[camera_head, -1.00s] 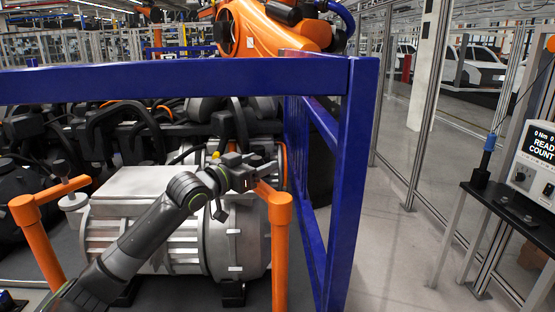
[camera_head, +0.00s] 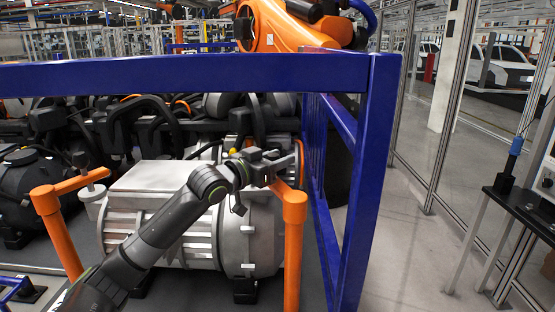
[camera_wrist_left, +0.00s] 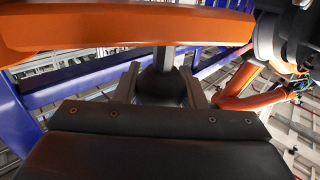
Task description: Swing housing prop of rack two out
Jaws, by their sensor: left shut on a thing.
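The silver drive unit housing (camera_head: 165,225) lies between two orange props in the head view. The left prop (camera_head: 56,225) has an arm reaching right to a grey knob at the housing's upper left. The right prop (camera_head: 293,255) stands upright at the housing's right end, its short arm partly hidden by my gripper. My left gripper (camera_head: 280,168) is at the top of this right prop, shut on its knob. In the left wrist view, my gripper's fingers (camera_wrist_left: 162,88) flank the dark round knob (camera_wrist_left: 160,84), whose stem rises to the orange arm (camera_wrist_left: 120,27). My right gripper is not visible.
A blue frame (camera_head: 362,180) crosses above the housing and drops close right of the prop. Dark drive parts with cables (camera_head: 125,125) lie behind. An orange robot arm (camera_head: 290,28) stands beyond. The floor right of the frame is open up to a dark bench (camera_head: 525,205).

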